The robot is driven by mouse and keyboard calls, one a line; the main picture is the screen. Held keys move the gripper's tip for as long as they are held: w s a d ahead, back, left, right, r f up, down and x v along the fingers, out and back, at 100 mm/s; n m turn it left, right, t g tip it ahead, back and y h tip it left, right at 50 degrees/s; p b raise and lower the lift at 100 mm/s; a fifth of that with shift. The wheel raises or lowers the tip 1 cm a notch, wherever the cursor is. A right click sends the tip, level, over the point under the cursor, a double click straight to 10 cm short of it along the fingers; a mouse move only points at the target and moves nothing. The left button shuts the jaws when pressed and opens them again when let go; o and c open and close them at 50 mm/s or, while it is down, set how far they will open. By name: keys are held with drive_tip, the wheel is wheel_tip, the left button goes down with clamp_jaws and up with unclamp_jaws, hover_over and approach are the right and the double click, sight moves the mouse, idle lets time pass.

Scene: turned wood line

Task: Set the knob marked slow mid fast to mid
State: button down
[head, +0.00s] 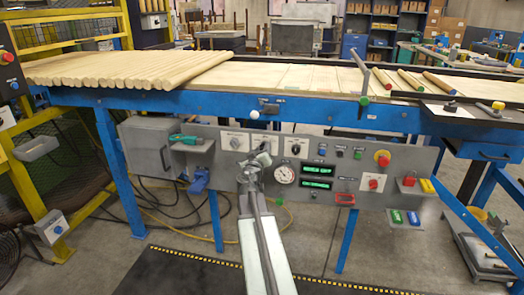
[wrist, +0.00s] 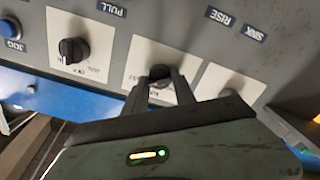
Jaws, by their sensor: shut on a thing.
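My gripper (wrist: 160,84) is shut on the black middle knob (wrist: 158,73) of a row of three white-plated dials. In the head view my gripper (head: 262,158) is in front of the middle plate (head: 265,143) on the grey panel. The fingers cover part of the knob, and its pointer and setting cannot be read. The marks on its plate are not legible, so I cannot tell whether they say slow mid fast.
Another dial knob (wrist: 72,49) stands at the left in the wrist view, near a blue button (wrist: 9,28). Below the dials on the grey panel (head: 335,165) are a round gauge (head: 284,174) and green displays (head: 317,170). A red-topped button (head: 382,157) is farther right.

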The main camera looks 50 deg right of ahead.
drive_tip(key=shift+d+n, duration=0.1)
drive_tip(key=shift+n, duration=5.6)
drive_tip(key=c, duration=1)
unclamp_jaws()
